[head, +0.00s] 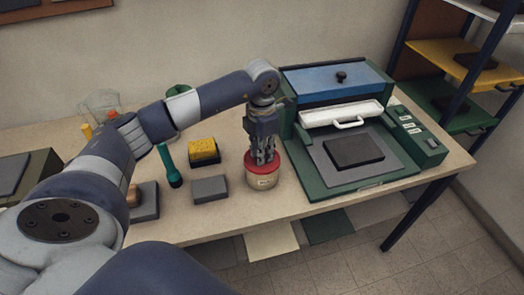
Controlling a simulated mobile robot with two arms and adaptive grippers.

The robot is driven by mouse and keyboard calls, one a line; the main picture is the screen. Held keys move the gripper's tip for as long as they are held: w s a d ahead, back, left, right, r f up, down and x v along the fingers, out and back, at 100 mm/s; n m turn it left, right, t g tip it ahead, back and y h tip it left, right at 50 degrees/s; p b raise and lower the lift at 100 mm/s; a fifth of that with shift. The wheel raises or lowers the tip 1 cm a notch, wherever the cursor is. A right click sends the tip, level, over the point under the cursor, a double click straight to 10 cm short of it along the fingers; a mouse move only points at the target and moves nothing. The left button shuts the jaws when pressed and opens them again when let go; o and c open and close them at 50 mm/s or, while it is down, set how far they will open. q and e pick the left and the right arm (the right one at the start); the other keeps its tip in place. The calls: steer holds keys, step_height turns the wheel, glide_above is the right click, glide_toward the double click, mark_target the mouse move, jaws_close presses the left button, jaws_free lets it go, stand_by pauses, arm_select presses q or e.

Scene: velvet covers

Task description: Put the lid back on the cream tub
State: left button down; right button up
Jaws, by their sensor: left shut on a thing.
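The cream tub (262,183) stands upright on the bench, left of the green machine. Its red lid (263,170) is at the top of the tub and looks level. I see no clear gap between lid and tub, but cannot tell if it is pressed down. My left gripper (263,160) points straight down from above and is shut on the lid. Its fingers hide the lid's middle. My right gripper is not in view.
The green machine (415,165) with a blue top stands close right of the tub. The bench's front edge is just below the tub.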

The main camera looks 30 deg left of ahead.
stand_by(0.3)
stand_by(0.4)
arm_select(q)
steer(key=c, duration=1.4)
jaws_free()
steer(key=shift+o, duration=0.2)
steer(key=o, duration=0.5)
steer(key=shift+r+p, duration=2)
steer(key=shift+r, duration=1.5)
